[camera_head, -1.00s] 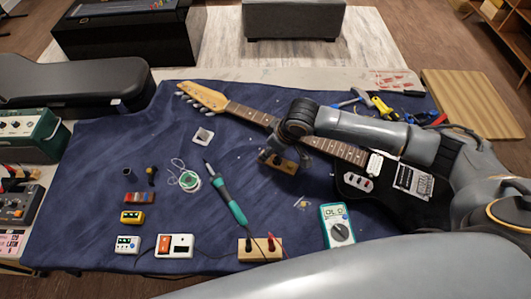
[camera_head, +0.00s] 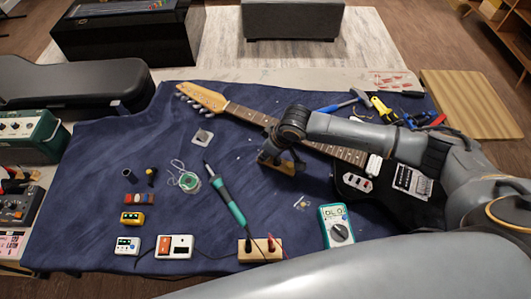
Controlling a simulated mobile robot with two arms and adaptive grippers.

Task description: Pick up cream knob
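I cannot clearly make out a cream knob; it may be too small to tell or hidden by my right arm. My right gripper (camera_head: 268,158) points down over the mat at the near side of the guitar neck, beside a small wooden block (camera_head: 287,168). The wrist covers part of the block, and the fingers are too dark and small to show whether they are open or touching it. Some tiny light parts (camera_head: 301,202) lie on the blue mat (camera_head: 120,215) nearer to me. My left gripper is not in view.
A black electric guitar (camera_head: 352,194) lies across the mat, partly under my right arm. A teal soldering iron (camera_head: 228,202), a solder coil (camera_head: 189,181), a multimeter (camera_head: 337,226) and several pedals (camera_head: 174,246) lie around.

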